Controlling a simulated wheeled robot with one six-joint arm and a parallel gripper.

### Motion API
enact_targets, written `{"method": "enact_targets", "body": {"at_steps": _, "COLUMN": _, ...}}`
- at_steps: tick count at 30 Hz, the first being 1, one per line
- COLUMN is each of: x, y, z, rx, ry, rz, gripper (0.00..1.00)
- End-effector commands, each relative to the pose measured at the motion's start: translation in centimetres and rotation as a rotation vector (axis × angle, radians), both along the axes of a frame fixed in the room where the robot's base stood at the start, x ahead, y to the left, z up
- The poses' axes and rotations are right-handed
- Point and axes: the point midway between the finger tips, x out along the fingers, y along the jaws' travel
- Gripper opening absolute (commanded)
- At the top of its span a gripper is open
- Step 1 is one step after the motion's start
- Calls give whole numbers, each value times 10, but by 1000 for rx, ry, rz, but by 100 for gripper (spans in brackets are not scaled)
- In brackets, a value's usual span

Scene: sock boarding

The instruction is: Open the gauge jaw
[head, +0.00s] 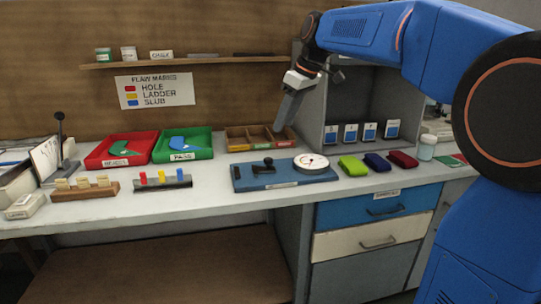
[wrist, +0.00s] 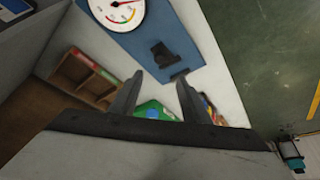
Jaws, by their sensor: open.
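The gauge is a blue board (head: 283,176) lying on the bench, with a round white dial (head: 310,162) at its right end. A black jaw with a lever (head: 266,166) stands near the board's middle. The wrist view shows the dial (wrist: 119,12) at the top and the black jaw block (wrist: 162,54) just beyond my fingertips. My gripper (head: 281,125) points down above and behind the board, apart from it. In the wrist view my gripper (wrist: 158,80) has its two fingers spread with nothing between them. I cannot tell how wide the gauge jaw is.
A wooden compartment tray (head: 238,146), a green tray (head: 202,156) and a red tray (head: 103,161) stand behind. Green, navy and red folded items (head: 354,166) lie right of the gauge. A rack with coloured pegs (head: 149,187) sits left. The bench front strip is clear.

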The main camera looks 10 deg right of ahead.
Motion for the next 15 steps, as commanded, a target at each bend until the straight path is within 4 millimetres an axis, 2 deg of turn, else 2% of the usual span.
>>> {"method": "enact_targets", "body": {"at_steps": 3, "x": 5, "y": 7, "z": -21, "rx": 0, "ry": 4, "rz": 1, "gripper": 43}}
{"method": "enact_targets", "body": {"at_steps": 15, "x": 24, "y": 25, "z": -86, "rx": 0, "ry": 3, "rz": 1, "gripper": 43}}
